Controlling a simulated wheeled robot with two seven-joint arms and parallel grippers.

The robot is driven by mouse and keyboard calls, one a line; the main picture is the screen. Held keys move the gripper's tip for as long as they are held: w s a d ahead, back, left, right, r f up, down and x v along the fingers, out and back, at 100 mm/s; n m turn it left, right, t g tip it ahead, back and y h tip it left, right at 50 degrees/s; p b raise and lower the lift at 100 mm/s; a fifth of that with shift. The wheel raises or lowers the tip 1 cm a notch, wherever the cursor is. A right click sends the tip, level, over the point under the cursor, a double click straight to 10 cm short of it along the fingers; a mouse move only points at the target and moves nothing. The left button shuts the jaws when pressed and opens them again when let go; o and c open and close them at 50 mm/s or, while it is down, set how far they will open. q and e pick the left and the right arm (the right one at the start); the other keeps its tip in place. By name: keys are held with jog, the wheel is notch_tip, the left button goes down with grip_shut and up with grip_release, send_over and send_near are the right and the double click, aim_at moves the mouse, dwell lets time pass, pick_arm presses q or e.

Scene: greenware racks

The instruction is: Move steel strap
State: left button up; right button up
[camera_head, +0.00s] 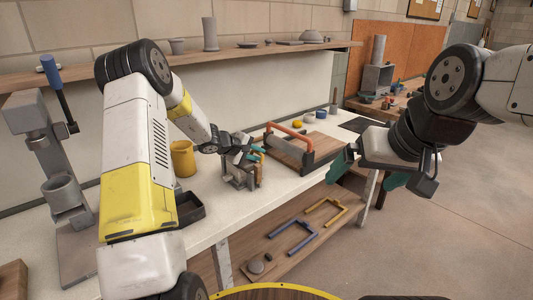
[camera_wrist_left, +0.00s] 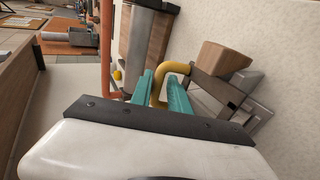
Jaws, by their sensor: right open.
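A grey steel piece with flat straps (camera_head: 240,178) stands near the bench's front edge. In the left wrist view grey metal strips (camera_wrist_left: 222,92) show beside a wooden block (camera_wrist_left: 222,58). I cannot tell which part is the steel strap. My left gripper (camera_head: 255,152) is right at this piece. In its wrist view the teal fingers (camera_wrist_left: 162,90) lie on either side of a curved yellow bar (camera_wrist_left: 158,88); I cannot tell whether they press on it. My right gripper (camera_head: 368,172) is open and empty, in front of the bench at the right.
A grey press (camera_head: 50,160) is at far left. Blue (camera_head: 292,238) and yellow (camera_head: 326,213) frames lie on the lower shelf.

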pick_arm(q)
jog(key=shift+v, duration=2.1)
jog(key=s+d+r+m+g, duration=0.2)
jog(key=s+d+r+m, duration=0.15)
jog(key=s+r, duration=0.55)
jog(key=s+d+r+m+g, duration=0.1)
jog(key=s+d+r+m, duration=0.25)
jog(key=s+r, duration=0.6)
jog(key=s+a+m+y, duration=0.1)
jog(key=s+a, duration=0.3)
jog(key=s, duration=0.7)
jog(key=s+a+m+y, duration=0.2)
jog(key=s+a+y, duration=0.2)
jog(key=s, duration=0.7)
jog(key=shift+f, duration=0.25)
